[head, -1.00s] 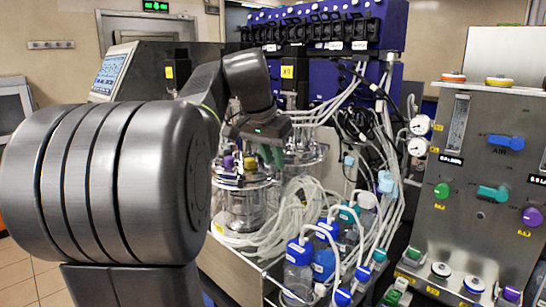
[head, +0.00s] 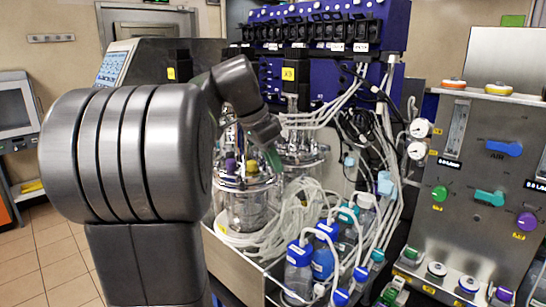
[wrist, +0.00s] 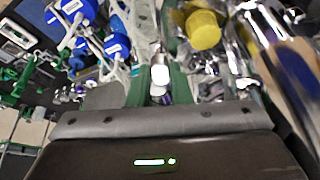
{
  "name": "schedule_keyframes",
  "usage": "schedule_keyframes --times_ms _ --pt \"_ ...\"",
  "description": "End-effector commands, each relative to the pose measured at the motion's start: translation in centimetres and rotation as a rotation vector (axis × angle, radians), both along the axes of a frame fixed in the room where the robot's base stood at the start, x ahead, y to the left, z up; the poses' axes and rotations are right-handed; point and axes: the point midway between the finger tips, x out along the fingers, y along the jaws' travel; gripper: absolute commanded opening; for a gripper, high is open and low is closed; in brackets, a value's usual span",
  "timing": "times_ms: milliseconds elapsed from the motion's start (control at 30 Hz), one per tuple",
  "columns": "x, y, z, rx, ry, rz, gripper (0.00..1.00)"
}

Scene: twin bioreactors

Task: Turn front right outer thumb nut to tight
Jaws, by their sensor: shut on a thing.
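The near glass vessel (head: 246,208) has a metal head plate with several fittings. My gripper (head: 274,160) reaches down to the right side of that head plate, its green fingers pointing downward. In the wrist view my gripper (wrist: 160,88) has its green fingers close together around a small pale metallic piece (wrist: 160,75), which appears to be the front right outer thumb nut. In the head view the nut is hidden by the fingers. How far it is turned cannot be told.
A yellow-capped fitting (head: 252,167) stands on the head plate close to my fingers; it also shows in the wrist view (wrist: 203,30). The second vessel (head: 302,150) is behind. Coiled tubing (head: 285,225) and blue-capped bottles (head: 299,262) crowd the right. A valve panel (head: 475,190) stands far right.

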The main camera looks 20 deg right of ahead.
Motion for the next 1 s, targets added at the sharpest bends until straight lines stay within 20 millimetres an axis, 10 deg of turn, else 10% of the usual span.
schedule_keyframes --times_ms 467,500,600,1000 --pt "0.05 -0.02 0.07 -0.002 -0.002 -0.019 0.0" --pt "0.04 -0.02 0.07 -0.002 -0.002 -0.019 0.22" --pt "0.04 -0.02 0.06 -0.002 -0.002 -0.018 0.4" --pt "0.04 0.0 0.01 0.0 -0.001 -0.018 0.4"
